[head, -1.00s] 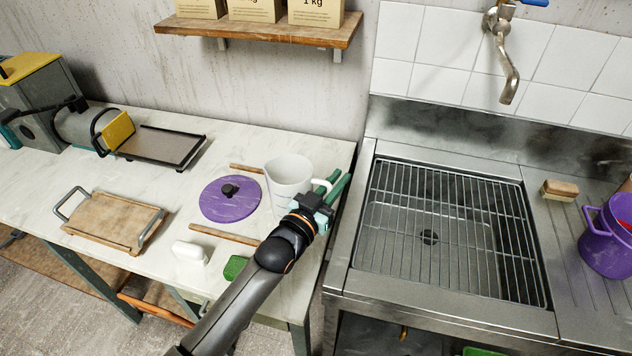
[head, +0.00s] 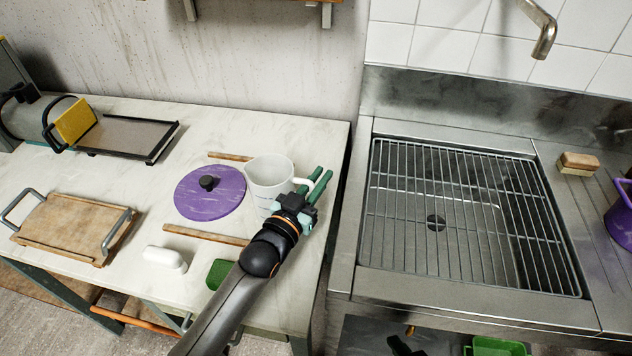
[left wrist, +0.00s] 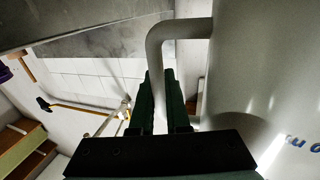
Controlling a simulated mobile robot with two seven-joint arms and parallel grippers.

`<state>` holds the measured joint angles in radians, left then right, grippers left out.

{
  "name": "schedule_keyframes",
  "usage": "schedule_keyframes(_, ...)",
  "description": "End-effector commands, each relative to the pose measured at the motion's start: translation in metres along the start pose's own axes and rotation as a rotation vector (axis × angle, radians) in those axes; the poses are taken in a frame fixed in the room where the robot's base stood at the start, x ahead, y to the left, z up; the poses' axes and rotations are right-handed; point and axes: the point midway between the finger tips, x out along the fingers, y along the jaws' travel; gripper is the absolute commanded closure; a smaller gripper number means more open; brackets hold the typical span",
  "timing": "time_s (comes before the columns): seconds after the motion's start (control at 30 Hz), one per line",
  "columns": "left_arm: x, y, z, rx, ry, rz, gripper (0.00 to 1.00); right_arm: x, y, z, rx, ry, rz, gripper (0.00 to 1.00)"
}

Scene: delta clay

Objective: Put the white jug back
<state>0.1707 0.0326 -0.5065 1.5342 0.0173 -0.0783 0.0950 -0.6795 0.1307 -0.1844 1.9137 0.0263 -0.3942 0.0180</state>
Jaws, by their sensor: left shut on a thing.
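The white jug (head: 268,176) is upright over the right end of the pale worktable (head: 300,138) in the head view. I cannot tell whether its base touches the top. My left gripper (head: 317,184) is at the jug's right side, shut on its handle. In the left wrist view the handle (left wrist: 184,28) runs down between the green fingers (left wrist: 163,95), and the jug's wall (left wrist: 250,75) fills the right side. My right gripper is not in view.
A purple disc (head: 205,203) with a black knob, two wooden sticks (head: 205,235), a white object (head: 165,259) and a green block (head: 219,273) lie near the jug. A wooden board (head: 70,228) is at left. The sink (head: 450,220) with a wire rack stands right, past a gap.

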Motion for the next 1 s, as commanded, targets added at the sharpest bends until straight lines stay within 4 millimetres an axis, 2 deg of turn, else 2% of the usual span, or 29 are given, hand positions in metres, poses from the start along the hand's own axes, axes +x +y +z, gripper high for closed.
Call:
schedule_keyframes(0.37,-0.0001,0.0007,0.0036,0.001,0.001,0.000,1.00,0.0021,0.0003,0.0021,0.000,0.000,0.000,1.00)
schedule_keyframes(0.4,-0.0002,0.0006,0.0031,0.000,0.000,0.000,0.83,0.0015,0.0002,0.0015,0.000,0.000,0.000,1.00)
schedule_keyframes(0.63,-0.0002,0.0006,0.0029,0.000,0.000,0.000,0.57,0.0014,0.0001,0.0012,0.000,0.000,0.000,1.00)
schedule_keyframes(0.93,-0.0001,0.0005,-0.0011,0.000,0.001,0.000,0.56,-0.0004,-0.0002,-0.0011,0.000,0.000,0.000,1.00)
schedule_keyframes(1.0,-0.0058,0.0002,0.0013,0.000,-0.001,0.000,0.56,0.0000,-0.0001,-0.0007,0.000,0.001,0.000,1.00)
